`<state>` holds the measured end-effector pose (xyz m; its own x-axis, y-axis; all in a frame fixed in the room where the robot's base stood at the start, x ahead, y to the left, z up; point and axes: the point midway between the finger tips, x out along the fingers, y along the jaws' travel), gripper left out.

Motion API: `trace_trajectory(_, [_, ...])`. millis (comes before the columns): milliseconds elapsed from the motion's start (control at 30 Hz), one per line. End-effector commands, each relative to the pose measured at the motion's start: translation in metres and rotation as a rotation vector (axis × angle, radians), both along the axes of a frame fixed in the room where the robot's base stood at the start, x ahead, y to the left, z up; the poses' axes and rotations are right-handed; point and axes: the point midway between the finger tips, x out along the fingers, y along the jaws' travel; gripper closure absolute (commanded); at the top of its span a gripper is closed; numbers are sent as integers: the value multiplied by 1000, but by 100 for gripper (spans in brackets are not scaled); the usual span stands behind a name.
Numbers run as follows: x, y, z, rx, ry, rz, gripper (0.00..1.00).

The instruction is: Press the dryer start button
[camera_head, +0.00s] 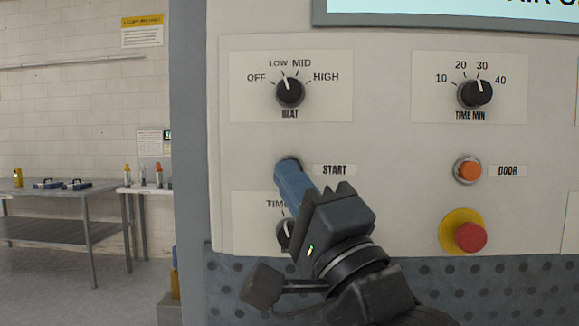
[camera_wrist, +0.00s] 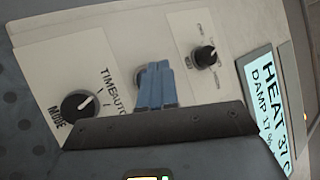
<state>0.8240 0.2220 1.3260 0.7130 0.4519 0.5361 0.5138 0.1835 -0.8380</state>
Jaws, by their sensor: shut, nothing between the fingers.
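The start button sits left of its START label (camera_head: 335,170) on the pale control panel. Only the upper rim of the start button (camera_head: 287,158) shows; my fingers cover the rest. My gripper (camera_head: 287,170) is shut, its blue fingertips together and empty, right over the button. In the wrist view, my gripper (camera_wrist: 157,66) points at the panel, with part of the button's rim (camera_wrist: 139,76) showing left of the fingers. I cannot tell whether the tips touch the button or how deep it sits.
The heat knob (camera_head: 290,92) is above, and the mode knob (camera_wrist: 84,103) is below, partly hidden by my gripper in the head view. The time knob (camera_head: 475,94), orange door button (camera_head: 469,170) and red stop button (camera_head: 470,236) are to the right. The wrist view shows a lit display (camera_wrist: 266,110).

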Motion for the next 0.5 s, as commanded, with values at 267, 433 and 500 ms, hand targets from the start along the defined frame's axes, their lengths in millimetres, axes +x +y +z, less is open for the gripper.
trace_trajectory(267, [-1, 0, 0, 0, 0, 0, 100])
trace_trajectory(433, [-9, 1, 1, 1, 1, 2, 100])
trace_trajectory(500, [-16, 1, 2, 2, 1, 2, 100])
